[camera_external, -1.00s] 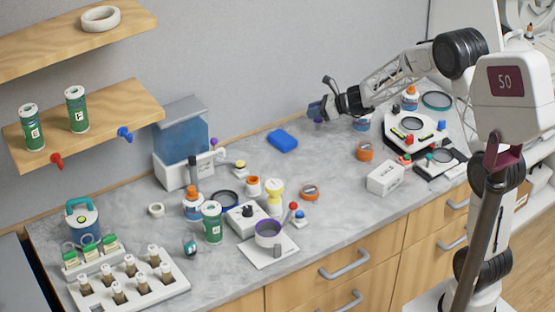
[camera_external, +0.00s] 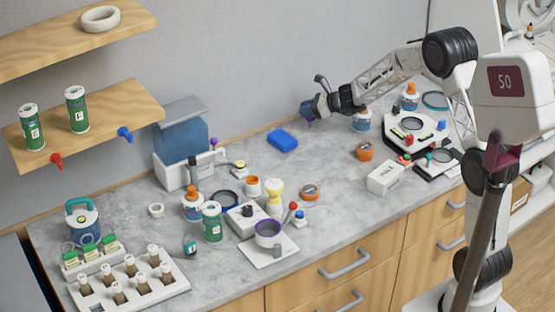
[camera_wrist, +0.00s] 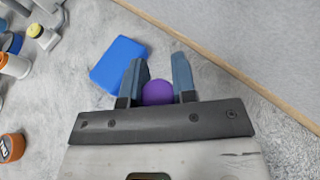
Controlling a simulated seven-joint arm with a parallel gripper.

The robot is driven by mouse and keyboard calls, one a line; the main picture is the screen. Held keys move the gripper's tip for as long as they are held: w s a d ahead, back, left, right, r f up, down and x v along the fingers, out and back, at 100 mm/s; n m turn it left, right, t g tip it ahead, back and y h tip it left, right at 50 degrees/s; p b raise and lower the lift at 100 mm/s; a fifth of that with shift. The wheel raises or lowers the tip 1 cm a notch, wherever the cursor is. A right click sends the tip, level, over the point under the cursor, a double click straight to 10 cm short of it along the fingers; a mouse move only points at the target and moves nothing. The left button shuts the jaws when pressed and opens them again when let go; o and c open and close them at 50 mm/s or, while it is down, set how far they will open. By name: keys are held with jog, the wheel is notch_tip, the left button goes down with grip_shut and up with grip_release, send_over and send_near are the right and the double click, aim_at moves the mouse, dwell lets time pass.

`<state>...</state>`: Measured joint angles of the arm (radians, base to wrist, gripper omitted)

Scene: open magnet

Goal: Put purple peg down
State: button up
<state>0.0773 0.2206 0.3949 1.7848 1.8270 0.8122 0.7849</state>
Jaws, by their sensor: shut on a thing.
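My gripper (camera_external: 308,113) is near the wall at the back of the counter, to the right of the blue block. In the wrist view its two blue-grey fingers (camera_wrist: 158,78) are shut on the purple peg (camera_wrist: 158,92). Only the peg's round purple top shows there; its lower part is hidden. In the external view the peg (camera_external: 311,121) is a small purple spot under the fingers, mostly hidden. I cannot tell whether it touches the counter.
The blue block (camera_external: 283,141) lies on the grey counter (camera_external: 335,160) and shows beside the fingers in the wrist view (camera_wrist: 119,64). Counter between the blue block and the orange jar (camera_external: 365,151) is bare.

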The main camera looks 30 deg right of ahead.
jog(key=shift+f, duration=1.15)
jog(key=shift+f, duration=0.1)
jog(key=o, duration=0.9)
jog(key=shift+s+d+r, duration=0.2)
jog(key=shift+d+r, duration=0.05)
jog(key=v, duration=1.1)
jog(key=shift+s+d+r, duration=0.1)
jog(key=shift+s, duration=0.05)
